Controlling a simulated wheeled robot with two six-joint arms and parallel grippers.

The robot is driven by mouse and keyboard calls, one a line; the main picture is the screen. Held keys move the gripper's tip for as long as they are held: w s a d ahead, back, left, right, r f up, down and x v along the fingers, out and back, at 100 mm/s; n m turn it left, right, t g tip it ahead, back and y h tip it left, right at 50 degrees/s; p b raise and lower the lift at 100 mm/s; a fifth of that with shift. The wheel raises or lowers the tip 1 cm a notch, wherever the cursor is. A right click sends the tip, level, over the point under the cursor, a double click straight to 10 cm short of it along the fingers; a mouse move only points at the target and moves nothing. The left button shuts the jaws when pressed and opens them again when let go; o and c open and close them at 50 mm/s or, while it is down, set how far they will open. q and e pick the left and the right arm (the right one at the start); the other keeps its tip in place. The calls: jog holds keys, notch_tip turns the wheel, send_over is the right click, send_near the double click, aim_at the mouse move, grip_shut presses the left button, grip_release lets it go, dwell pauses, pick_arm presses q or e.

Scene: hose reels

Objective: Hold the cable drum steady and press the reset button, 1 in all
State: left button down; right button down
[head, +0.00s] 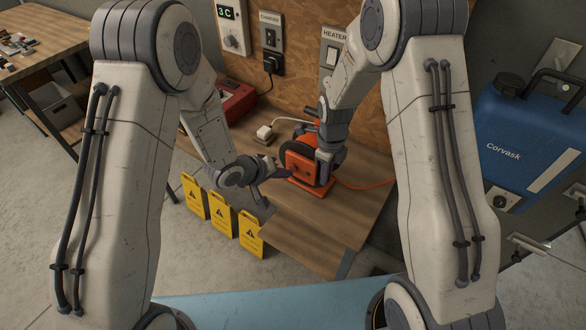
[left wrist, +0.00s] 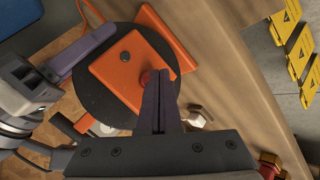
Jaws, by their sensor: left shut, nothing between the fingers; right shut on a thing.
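The cable drum (head: 301,163) is orange with a black round flange and stands on the wooden bench. In the left wrist view its orange front plate (left wrist: 118,76) carries a dark round hub (left wrist: 125,57) and a red reset button (left wrist: 146,77). My left gripper (left wrist: 159,76) is shut and empty. Its fingertips lie over the button's edge and partly hide it; I cannot tell whether they touch it. My right gripper (head: 322,172) is shut on the drum from the right side. In the left wrist view, its fingers straddle the black flange (left wrist: 92,91).
A white plug (head: 265,131) and a red case (head: 236,101) are behind the drum. An orange cable (head: 362,186) runs right. A blue canister (head: 527,135) is at right. The bench front (head: 325,225) is clear.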

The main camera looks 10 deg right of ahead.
pick_arm(q)
jog(key=shift+w+d, duration=0.35)
jog(key=shift+w, duration=0.1)
dwell(0.9)
jog(key=shift+s+a, duration=0.65)
jog(key=shift+s, duration=0.15)
jog(key=shift+s+a, duration=0.8)
jog(key=shift+s, duration=0.2)
jog(key=shift+s+a, duration=0.8)
jog(key=shift+s, duration=0.15)
pick_arm(e)
jog(key=c, duration=0.9)
grip_release()
jog(key=shift+r, duration=0.15)
